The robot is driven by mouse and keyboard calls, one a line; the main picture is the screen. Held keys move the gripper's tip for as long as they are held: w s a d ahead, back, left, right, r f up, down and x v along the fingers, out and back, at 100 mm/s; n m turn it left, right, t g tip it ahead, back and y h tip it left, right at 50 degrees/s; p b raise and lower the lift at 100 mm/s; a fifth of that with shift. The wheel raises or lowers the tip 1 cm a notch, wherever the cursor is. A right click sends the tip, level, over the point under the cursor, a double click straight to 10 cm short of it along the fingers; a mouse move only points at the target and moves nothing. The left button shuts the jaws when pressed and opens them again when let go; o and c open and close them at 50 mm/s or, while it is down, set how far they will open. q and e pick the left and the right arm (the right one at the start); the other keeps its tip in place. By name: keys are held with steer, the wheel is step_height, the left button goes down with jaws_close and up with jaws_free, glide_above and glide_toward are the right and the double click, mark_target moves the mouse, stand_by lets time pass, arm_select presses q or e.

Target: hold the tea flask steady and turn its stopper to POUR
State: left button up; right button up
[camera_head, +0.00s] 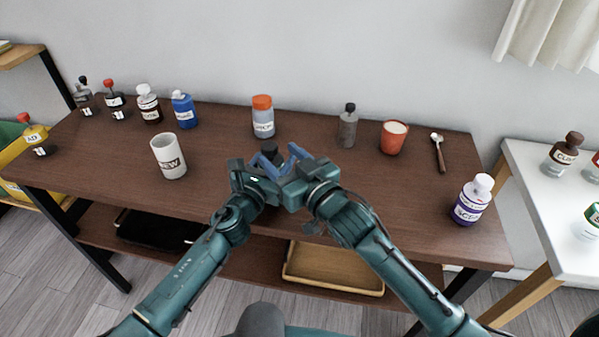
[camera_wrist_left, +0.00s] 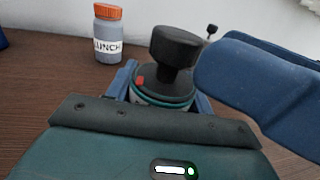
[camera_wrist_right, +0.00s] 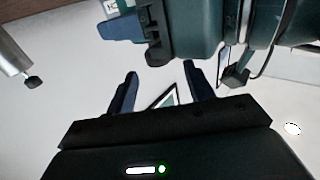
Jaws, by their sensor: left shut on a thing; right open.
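In the head view only the dark stopper top (camera_head: 270,150) shows clearly; my grippers hide the body. My right gripper (camera_head: 294,158) is open just right of the stopper. In the right wrist view its blue fingers (camera_wrist_right: 162,88) are apart with nothing seen held between them. I cannot read the stopper's setting.
A white mug (camera_head: 169,160) stands to the left and an orange-capped bottle (camera_head: 263,120) behind. Several bottles line the left back. The front right tabletop is clear.

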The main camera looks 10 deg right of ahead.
steer(key=v, duration=0.6)
steer(key=shift+s+d, duration=0.15)
steer(key=shift+s, duration=0.15)
